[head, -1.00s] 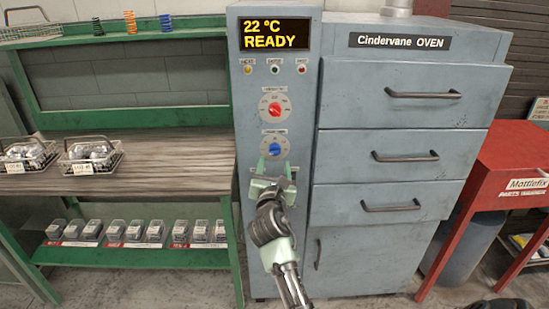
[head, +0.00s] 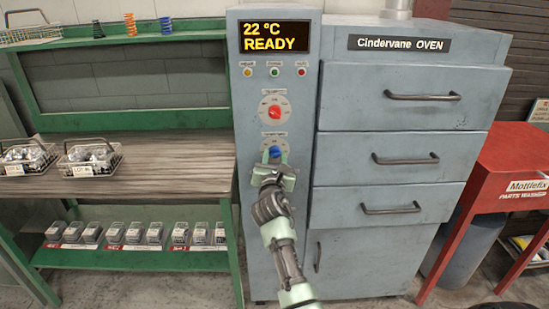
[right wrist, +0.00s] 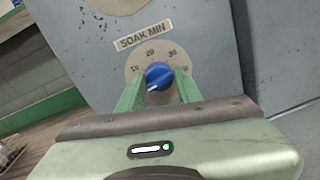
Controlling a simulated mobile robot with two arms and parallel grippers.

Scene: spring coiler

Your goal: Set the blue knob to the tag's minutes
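The blue knob (head: 274,151) is on the oven's control panel, below the red knob (head: 275,112). In the right wrist view the blue knob (right wrist: 158,75) sits on a round dial under the label "SOAK MIN", with numbers around it. Its white mark points to the lower left. My right gripper (head: 274,162) is at the knob, its fingers (right wrist: 158,88) apart on either side of it; I cannot tell whether they touch it. Small white tags hang on the wire baskets (head: 92,158), too small to read surely. My left gripper is out of view.
The display (head: 274,37) reads 22 °C READY, above three small buttons. Oven drawers (head: 400,96) with protruding handles are to the right. A green workbench (head: 140,165) is on the left and a red parts washer (head: 505,165) on the right.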

